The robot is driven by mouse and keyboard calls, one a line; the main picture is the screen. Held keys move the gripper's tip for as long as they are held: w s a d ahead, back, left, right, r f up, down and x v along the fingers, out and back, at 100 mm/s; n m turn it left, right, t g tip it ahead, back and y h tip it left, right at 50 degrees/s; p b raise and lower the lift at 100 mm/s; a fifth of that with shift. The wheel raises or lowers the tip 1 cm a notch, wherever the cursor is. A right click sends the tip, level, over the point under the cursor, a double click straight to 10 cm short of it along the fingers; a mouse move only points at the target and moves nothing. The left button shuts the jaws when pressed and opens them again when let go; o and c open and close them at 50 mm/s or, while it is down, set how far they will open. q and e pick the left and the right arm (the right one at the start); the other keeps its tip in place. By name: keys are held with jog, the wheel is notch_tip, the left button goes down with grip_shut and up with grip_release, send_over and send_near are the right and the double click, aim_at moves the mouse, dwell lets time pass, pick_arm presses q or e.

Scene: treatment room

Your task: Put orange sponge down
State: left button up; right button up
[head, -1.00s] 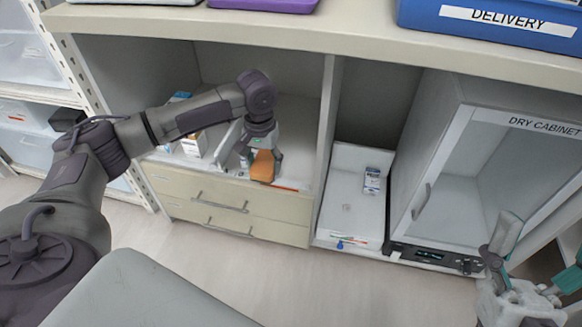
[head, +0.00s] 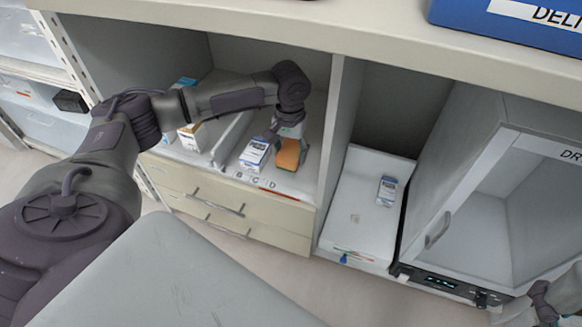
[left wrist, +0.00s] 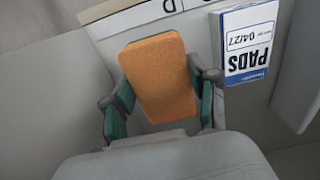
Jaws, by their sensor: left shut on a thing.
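The orange sponge (head: 289,153) is held in my left gripper (head: 290,140), inside the open compartment above the drawers. In the left wrist view the sponge (left wrist: 160,78) sits between the two green-padded fingers of the left gripper (left wrist: 163,95). A white shelf surface lies behind it, with a label strip (left wrist: 145,17) showing the letter D. Whether the sponge touches the shelf I cannot tell. Part of my right gripper (head: 541,299) shows at the bottom right edge of the head view; its fingers are not clear.
A PADS box (head: 255,153) stands just left of the sponge, also in the left wrist view (left wrist: 245,45). More boxes (head: 190,137) stand further left past a divider. The compartment's side wall (head: 337,130) is close on the right. A dry cabinet (head: 480,190) stands farther right.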

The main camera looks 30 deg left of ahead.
aim_at(290, 174)
pick_arm(q)
jog(key=shift+f+b, duration=0.3)
jog(key=shift+f, duration=0.4)
notch_tip(290, 174, down, 4)
jog(key=shift+b, duration=1.1)
jog(key=shift+f, duration=0.1)
jog(key=o, duration=1)
